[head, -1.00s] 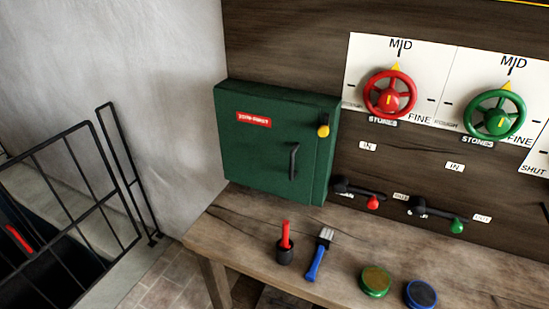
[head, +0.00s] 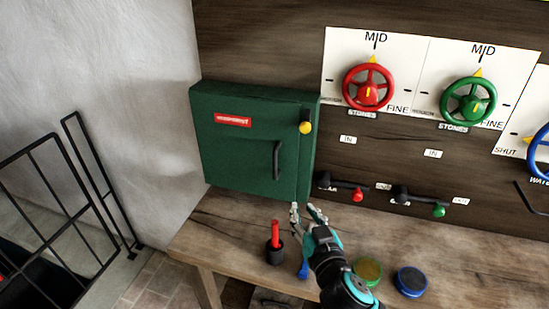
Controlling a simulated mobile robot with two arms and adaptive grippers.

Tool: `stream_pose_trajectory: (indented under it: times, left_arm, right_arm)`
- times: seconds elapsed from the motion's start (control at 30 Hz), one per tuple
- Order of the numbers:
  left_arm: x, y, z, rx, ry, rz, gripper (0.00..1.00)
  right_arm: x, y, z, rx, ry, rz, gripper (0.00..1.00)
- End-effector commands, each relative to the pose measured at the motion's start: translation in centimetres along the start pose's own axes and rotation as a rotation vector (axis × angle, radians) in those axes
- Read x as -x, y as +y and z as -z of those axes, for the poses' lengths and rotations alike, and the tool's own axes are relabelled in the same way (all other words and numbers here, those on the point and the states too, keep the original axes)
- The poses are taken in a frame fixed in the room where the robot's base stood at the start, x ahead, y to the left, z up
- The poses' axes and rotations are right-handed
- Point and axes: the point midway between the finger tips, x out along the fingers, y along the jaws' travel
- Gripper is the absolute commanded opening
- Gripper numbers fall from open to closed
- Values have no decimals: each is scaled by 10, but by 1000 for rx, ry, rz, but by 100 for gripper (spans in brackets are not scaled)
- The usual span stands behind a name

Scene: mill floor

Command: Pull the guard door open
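The guard door is the front of a green box (head: 235,155) on the bench against the back panel. It has a red label (head: 233,121), a black vertical handle (head: 277,160) and a yellow knob (head: 305,127) at its upper right. The door looks closed. My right gripper (head: 307,211) is in front of and below the handle, over the bench, apart from the door. Its two fingers are spread and nothing shows between them. My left gripper is not in view.
A black pot with a red handle (head: 275,248) stands left of my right gripper. A blue-handled brush (head: 303,269) is mostly hidden behind the gripper. Green (head: 368,270) and blue (head: 411,281) round tins stand to the right. Levers (head: 345,190) stick out right of the box.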

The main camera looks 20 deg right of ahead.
Motion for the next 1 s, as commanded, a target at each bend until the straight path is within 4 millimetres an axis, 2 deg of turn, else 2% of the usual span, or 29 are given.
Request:
stream_pose_trajectory:
  times: [0.03,0.1,0.23,0.33,0.8,1.0]
  left_arm:
    - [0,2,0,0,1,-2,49]
    - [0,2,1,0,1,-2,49]
    - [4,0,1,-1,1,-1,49]
    - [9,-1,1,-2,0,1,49]
    - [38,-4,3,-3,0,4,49]
    - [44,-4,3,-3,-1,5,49]
  right_arm:
    - [-3,-5,17,-3,61,26,23]
    - [-5,-11,30,-14,110,52,23]
    - [-13,-14,38,-20,132,64,23]
    - [-27,-14,41,-20,131,63,23]
    - [-128,-20,54,-20,127,60,23]
    - [-160,-22,56,-22,126,60,23]
